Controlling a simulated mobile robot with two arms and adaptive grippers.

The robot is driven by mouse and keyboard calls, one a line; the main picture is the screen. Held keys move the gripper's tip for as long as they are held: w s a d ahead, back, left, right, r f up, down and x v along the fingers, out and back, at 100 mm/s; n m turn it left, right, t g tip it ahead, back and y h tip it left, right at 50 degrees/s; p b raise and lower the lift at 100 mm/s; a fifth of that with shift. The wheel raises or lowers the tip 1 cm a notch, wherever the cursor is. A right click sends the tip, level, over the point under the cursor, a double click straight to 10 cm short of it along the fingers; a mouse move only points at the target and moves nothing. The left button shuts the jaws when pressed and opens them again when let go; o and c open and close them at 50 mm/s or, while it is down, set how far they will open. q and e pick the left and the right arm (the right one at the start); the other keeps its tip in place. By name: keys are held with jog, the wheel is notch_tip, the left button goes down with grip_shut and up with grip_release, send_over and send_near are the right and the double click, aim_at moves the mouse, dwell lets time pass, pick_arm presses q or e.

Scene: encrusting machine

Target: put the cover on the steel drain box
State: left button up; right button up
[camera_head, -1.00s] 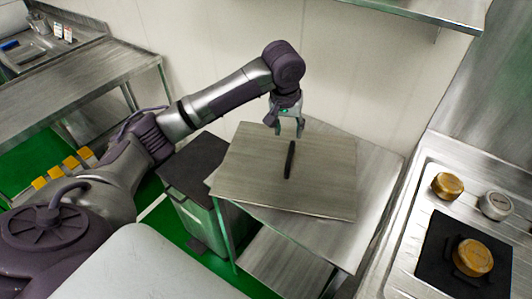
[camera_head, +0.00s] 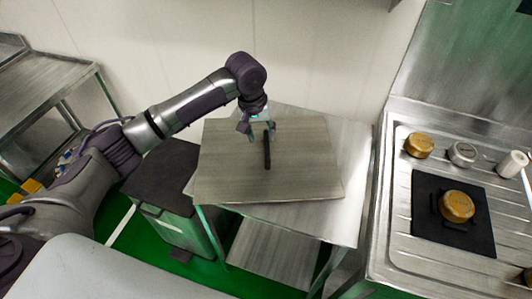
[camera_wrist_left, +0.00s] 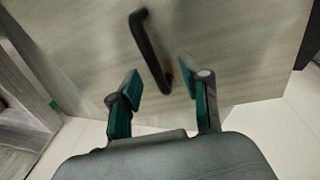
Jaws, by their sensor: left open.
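The cover (camera_head: 220,165) is a flat, brushed-steel rectangular plate with an upright-looking black bar handle (camera_head: 267,148) near its middle. It lies on the small steel table at the centre. My left gripper (camera_head: 256,132) is over the plate at the far end of the handle, open and empty. In the left wrist view its two green-padded fingers (camera_wrist_left: 162,90) stand apart, with the near end of the black handle (camera_wrist_left: 150,50) between or just beyond them; contact is not clear. I cannot make out the steel drain box for certain. My right gripper is not in view.
A steel table (camera_head: 345,220) carries the cover. A dark-topped bin (camera_head: 160,180) stands to its left. At the right is a grooved steel counter (camera_head: 390,240) with a black square (camera_head: 480,235) and several gold and silver round pieces. A wall closes the back.

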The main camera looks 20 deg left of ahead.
aim_at(267, 142)
pick_arm(q)
jog(key=shift+d+f, duration=0.2)
jog(key=shift+f, duration=0.1)
jog(key=f, duration=0.2)
jog(key=d+f+p, duration=0.1)
jog(key=shift+w+f, duration=0.3)
jog(key=shift+w, duration=0.1)
jog(key=shift+w+f, duration=0.1)
jog(key=shift+f, duration=0.35)
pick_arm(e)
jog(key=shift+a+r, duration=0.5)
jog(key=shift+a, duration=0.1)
pick_arm(q)
jog(key=shift+c, duration=1.2)
grip_shut()
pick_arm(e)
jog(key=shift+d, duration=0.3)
pick_arm(q)
jog(key=shift+w+r, duration=0.1)
jog(key=shift+r, duration=0.05)
